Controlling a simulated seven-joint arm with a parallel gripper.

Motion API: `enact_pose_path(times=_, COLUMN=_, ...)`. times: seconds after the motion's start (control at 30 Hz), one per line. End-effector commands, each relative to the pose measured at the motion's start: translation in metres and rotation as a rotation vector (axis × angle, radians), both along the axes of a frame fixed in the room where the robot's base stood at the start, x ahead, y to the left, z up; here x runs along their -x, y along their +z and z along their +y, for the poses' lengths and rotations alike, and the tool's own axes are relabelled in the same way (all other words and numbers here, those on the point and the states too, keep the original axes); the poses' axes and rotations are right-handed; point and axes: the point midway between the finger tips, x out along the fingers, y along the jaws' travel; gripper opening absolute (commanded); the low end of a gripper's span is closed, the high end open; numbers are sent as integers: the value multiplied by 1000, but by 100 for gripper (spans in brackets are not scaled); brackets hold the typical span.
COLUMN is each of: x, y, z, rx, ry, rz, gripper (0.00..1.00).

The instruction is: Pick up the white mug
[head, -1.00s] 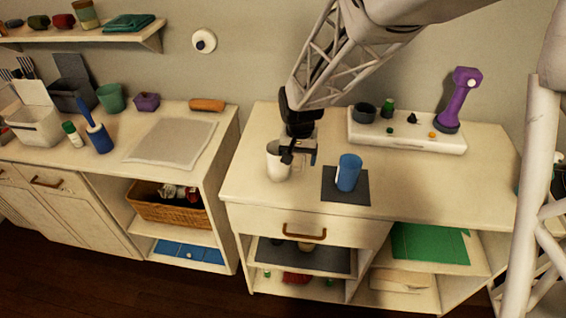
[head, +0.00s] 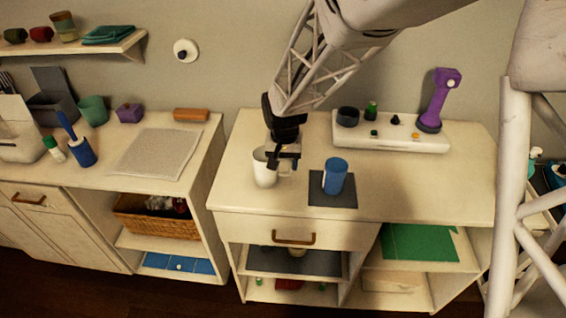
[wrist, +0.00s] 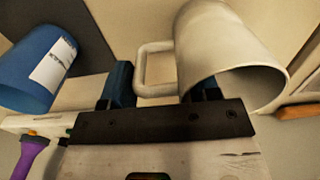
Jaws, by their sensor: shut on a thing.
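The white mug (head: 264,171) is upright at the left part of the right-hand counter, left of the blue cup. My gripper (head: 284,159) is at its right side, shut on the mug. In the wrist view the mug (wrist: 222,50) fills the upper right, its handle between the blue-sided fingers (wrist: 160,88). The right finger is partly hidden by the mug. I cannot tell whether the mug's base touches the counter.
A blue cup (head: 335,178) stands close by on a dark square mat (head: 330,201). Behind is a white raised tray (head: 420,140) with small items and a purple device (head: 437,104). A gap separates the left counter (head: 95,170). The counter's right front is clear.

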Motion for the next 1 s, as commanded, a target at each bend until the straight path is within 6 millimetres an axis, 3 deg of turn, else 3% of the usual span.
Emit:
enact_pose_path(times=0.67, x=0, y=35, z=0, rx=-1, ry=0, rz=-3, gripper=16)
enact_pose_path(times=1.0, x=28, y=36, z=-11, rx=-1, ry=0, rz=-1, gripper=16)
